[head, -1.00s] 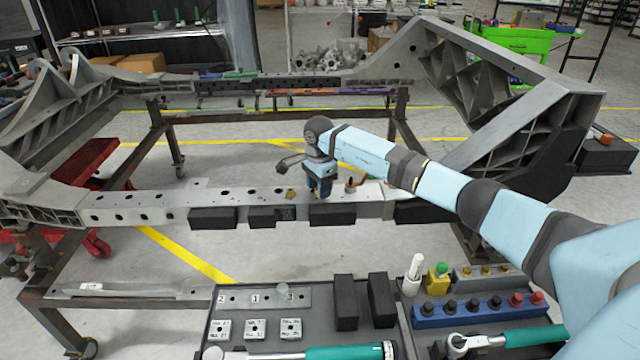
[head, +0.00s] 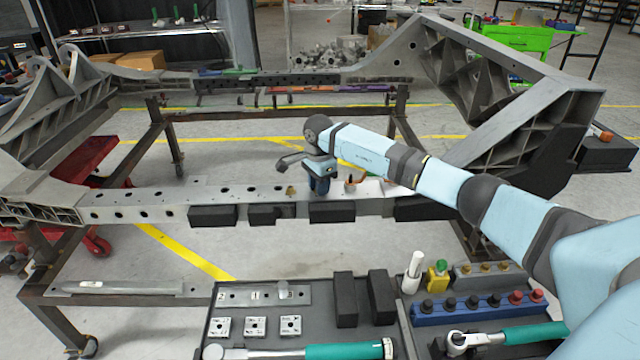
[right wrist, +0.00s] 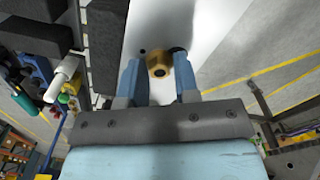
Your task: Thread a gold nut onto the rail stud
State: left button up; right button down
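A gold nut (right wrist: 158,64) sits between the two blue fingers of my right gripper (right wrist: 159,75) in the right wrist view. The fingers appear to touch it on both sides, and its dark centre faces the camera. In the head view my right gripper (head: 319,188) points down at the near rail (head: 230,193), close to its top face. The nut is hidden there, and I cannot see a stud under it. Another small gold piece (head: 290,190) is on the rail just left of the gripper. My left gripper is out of view.
A copper-coloured piece (head: 350,180) stands on the rail right of the gripper. Black blocks (head: 212,215) line the rail's front. A grey holder (head: 488,270) with gold nuts and a blue holder (head: 470,307) are on the near tray, with torque tools (head: 345,352) in front.

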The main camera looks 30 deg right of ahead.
jog(key=shift+w+r+p, duration=0.2)
jog(key=shift+r+p, duration=0.7)
jog(key=shift+p, duration=0.05)
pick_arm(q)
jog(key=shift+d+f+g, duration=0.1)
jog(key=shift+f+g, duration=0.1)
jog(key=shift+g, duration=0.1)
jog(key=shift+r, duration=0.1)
pick_arm(e)
jog(key=shift+r, duration=0.1)
